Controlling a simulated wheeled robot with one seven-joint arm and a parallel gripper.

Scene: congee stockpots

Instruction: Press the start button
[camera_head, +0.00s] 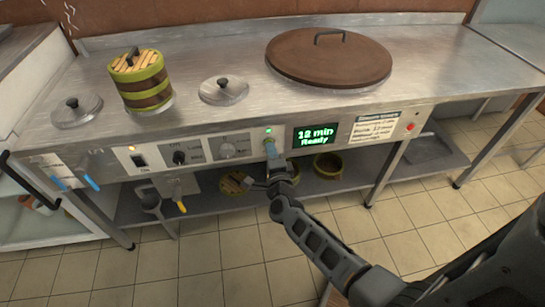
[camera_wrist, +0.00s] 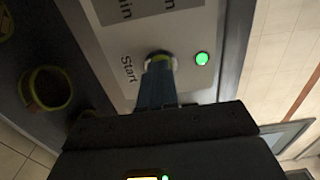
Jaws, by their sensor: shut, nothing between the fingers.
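The start button (camera_wrist: 160,57) shows in the wrist view as a round button with a pale ring and a yellow-green part, beside the printed word "Start". My gripper (camera_wrist: 158,70) is shut and empty, its blue fingertips covering much of the button. The fingertips look to be at or touching the button, but I cannot tell whether it is pushed in. In the head view my gripper (camera_head: 271,150) reaches the front panel (camera_head: 215,148) just left of the green display (camera_head: 317,135), which reads "12 min Ready". A green light (camera_wrist: 202,59) glows beside the button.
Knobs (camera_head: 228,150) and a switch (camera_head: 139,160) sit left on the panel, and a red button (camera_head: 410,127) sits right. A large brown lid (camera_head: 328,58) and a banded steamer (camera_head: 141,80) are on the counter. Bowls stand on the shelf below (camera_head: 360,166).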

